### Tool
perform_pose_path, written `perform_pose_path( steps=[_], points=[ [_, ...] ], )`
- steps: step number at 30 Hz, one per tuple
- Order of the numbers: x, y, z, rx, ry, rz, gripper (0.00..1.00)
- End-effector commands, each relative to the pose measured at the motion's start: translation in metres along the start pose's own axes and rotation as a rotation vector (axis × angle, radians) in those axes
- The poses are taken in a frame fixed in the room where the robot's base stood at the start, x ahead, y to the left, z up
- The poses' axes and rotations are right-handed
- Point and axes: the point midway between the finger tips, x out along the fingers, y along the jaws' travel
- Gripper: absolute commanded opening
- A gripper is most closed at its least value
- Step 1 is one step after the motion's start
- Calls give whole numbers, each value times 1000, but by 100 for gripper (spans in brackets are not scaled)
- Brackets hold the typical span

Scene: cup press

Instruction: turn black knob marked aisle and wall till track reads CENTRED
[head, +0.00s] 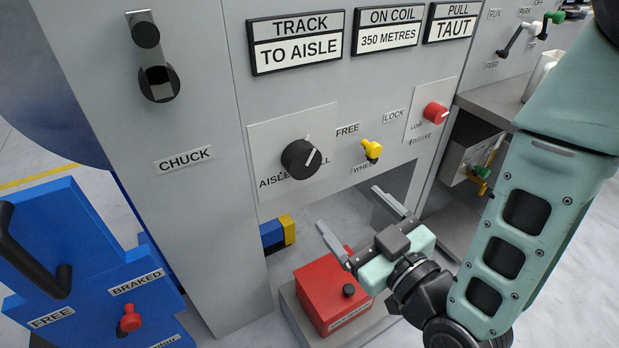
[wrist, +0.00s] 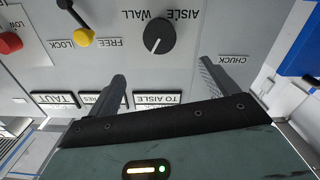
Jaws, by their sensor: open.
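The black knob (head: 300,158) sits on a pale plate on the grey machine front, with a white pointer line aimed up and right in the head view. Its AISLE and WALL label is partly covered by the knob there. The wrist view shows the knob (wrist: 159,36) and both words, upside down. The track sign (head: 297,42) reads TO AISLE. My gripper (head: 360,222) is open and empty, below and right of the knob in the head view, apart from it. In the wrist view the knob lies between and beyond the fingers (wrist: 163,78).
A yellow lever (head: 371,150) marked FREE and LOCK and a red brake knob (head: 435,113) are right of the black knob. A black CHUCK handle (head: 157,75) is at left. A red box (head: 332,293) stands below, and a blue unit (head: 95,265) stands lower left.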

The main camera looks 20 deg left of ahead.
Motion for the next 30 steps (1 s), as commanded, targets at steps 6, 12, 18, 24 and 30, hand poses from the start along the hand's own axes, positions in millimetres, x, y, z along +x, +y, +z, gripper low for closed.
perform_pose_path(
  steps=[6, 12, 18, 24, 30],
  points=[
    [42, 0, 0, 0, 4, 2, 86],
    [84, 0, 1, 0, 3, 1, 86],
    [121, 0, 1, 0, 3, 1, 86],
    [142, 0, 0, 0, 1, 0, 86],
    [147, 0, 0, 0, -1, 0, 86]
  ],
)
